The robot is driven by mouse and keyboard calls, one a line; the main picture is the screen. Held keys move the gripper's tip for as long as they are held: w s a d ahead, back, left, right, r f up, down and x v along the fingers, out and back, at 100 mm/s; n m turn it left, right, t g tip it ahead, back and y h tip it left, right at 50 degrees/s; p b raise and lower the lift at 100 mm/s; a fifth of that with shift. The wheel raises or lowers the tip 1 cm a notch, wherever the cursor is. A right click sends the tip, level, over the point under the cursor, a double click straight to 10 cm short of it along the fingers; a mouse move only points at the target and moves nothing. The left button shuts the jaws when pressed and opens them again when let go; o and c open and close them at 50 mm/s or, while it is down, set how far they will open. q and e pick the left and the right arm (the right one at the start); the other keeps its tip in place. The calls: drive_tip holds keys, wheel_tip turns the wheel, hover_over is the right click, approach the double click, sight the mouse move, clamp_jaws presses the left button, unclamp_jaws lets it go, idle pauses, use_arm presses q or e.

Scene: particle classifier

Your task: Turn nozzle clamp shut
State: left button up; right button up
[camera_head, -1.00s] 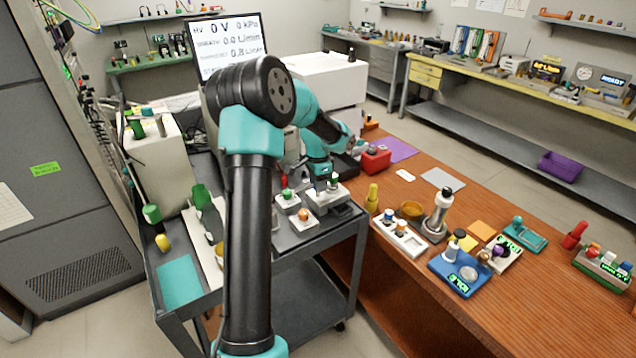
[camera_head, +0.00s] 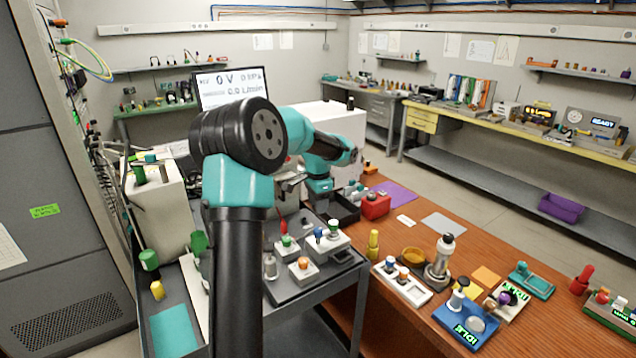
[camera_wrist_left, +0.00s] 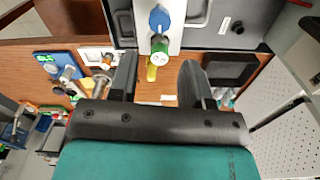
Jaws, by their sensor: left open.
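My left gripper (camera_head: 319,203) is open and empty; in the head view it is small and hangs behind a white block (camera_head: 338,243) on the cart. The block carries a blue knob (camera_head: 319,234) and a green knob (camera_head: 333,226). In the left wrist view the two fingers (camera_wrist_left: 158,82) stand apart, with the green knob (camera_wrist_left: 160,47) ahead of the gap and the blue knob (camera_wrist_left: 158,18) beyond it. The gripper holds neither knob. I cannot single out the nozzle clamp with certainty; my arm hides part of the cart. My right gripper is not in view.
Small blocks with a green knob (camera_head: 286,243) and an orange knob (camera_head: 303,263) stand on the dark cart (camera_head: 325,278). A red box (camera_head: 375,206) and a black tray (camera_head: 345,212) are near the gripper.

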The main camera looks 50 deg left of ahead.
use_arm(q)
wheel_tip(320, 180, up, 7)
idle(0.3)
idle(0.4)
drive_tip(key=w+d+f+n+h, duration=0.1)
drive_tip(key=w+d+f, duration=0.2)
drive_tip(key=d+f, duration=0.9)
drive_tip(key=w+d+f+h, duration=0.1)
drive_tip(key=w+d+f, duration=0.1)
drive_tip(key=d+f, duration=0.95)
drive_tip(key=s+d+f+n+h, duration=0.1)
drive_tip(key=s+d+f+n, duration=0.1)
drive_tip(key=s+d+f, duration=0.6)
drive_tip(key=s+d+f+n, duration=0.2)
drive_tip(key=s+d+f, duration=0.6)
drive_tip(key=s+f, duration=0.2)
wheel_tip(320, 180, down, 3)
drive_tip(key=shift+d+r+t+h, duration=0.2)
drive_tip(key=shift+d+t+h, duration=0.05)
drive_tip(key=shift+t+h, duration=0.15)
drive_tip(key=shift+w, duration=0.1)
